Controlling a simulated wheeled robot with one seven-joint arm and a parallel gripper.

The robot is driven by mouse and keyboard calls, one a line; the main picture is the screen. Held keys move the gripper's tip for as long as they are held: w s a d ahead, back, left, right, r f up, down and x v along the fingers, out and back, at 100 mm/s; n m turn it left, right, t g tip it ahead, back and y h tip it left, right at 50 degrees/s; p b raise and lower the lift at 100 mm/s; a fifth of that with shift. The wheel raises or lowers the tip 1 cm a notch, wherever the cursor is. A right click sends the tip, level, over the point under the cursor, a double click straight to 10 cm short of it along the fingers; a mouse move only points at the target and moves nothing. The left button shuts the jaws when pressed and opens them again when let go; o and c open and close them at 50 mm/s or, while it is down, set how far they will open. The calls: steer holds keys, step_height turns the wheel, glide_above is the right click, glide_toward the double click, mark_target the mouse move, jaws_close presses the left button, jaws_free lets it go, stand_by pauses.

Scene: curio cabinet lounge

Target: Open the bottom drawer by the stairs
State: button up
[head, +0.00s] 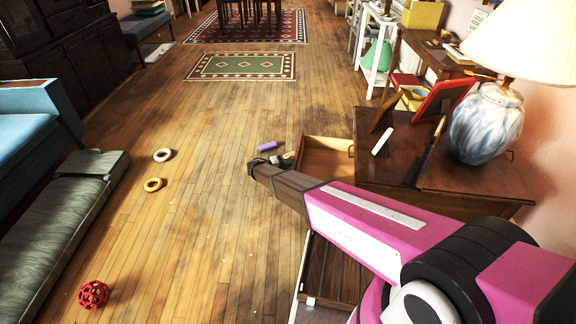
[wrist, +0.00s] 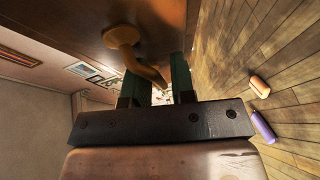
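A brown wooden cabinet (head: 450,160) stands at the right in the head view. A pale-lined drawer (head: 325,155) sticks out from it to the left. My gripper (wrist: 160,90) shows two green fingers in the wrist view, with a visible gap between them. A brass handle (wrist: 122,36) on a dark wooden face (wrist: 210,20) curves down to the fingers, its lower end between them. I cannot tell whether they touch it. In the head view the fingers are not clear at the dark end of my arm. I cannot make out any stairs.
A lamp (head: 487,125) and a red frame (head: 442,98) stand on the cabinet. A purple cylinder (head: 267,146), two rings (head: 163,155) (head: 153,184) and a red ball (head: 93,294) lie on the floor. A sofa (head: 30,135) and green cushion (head: 60,220) line the left. The middle floor is largely clear.

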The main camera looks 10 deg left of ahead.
steer(key=v, duration=1.1)
stand_by(0.6)
